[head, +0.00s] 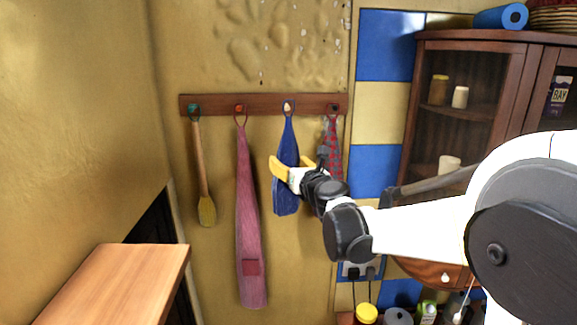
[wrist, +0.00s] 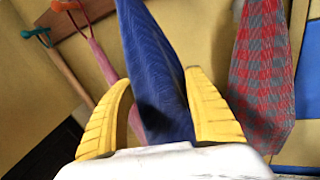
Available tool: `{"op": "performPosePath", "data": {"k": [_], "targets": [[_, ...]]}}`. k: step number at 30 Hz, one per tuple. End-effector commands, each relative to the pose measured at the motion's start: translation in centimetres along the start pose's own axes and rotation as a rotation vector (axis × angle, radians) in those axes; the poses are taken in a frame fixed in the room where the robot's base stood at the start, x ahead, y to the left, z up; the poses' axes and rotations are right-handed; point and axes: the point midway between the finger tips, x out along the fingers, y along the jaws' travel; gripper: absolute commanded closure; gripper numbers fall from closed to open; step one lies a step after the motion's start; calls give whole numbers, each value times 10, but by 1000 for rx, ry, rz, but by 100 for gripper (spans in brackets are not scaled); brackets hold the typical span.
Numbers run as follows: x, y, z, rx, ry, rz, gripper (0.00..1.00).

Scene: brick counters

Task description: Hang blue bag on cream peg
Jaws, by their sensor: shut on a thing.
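The blue bag (head: 284,200) hangs upright against the wall below the cream peg (head: 287,105). Its narrow top reaches up to the peg, and its loop appears around the peg; at this size I cannot tell whether it is fully seated. My gripper (head: 290,166) has its yellow fingers on either side of the bag's middle. In the wrist view the blue bag (wrist: 150,50) rises between the fingers of my gripper (wrist: 160,85), which is shut on the cloth. The bag's lower part is hidden there by the gripper body.
The wooden rack (head: 215,102) also holds a wooden brush (head: 204,185) on a teal peg, a pink cloth (head: 248,200) on an orange peg, and a red-grey checked cloth (head: 334,150) close on the right. A wooden counter (head: 120,280) stands lower left, a glass cabinet (head: 465,60) right.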

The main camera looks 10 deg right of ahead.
Motion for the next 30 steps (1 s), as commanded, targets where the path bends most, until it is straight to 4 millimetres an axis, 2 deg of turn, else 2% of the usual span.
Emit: {"op": "performPosePath", "data": {"k": [21,30], "targets": [[46,-16,1,0,-1,-1,69],[56,-20,-10,0,0,0,69]]}}
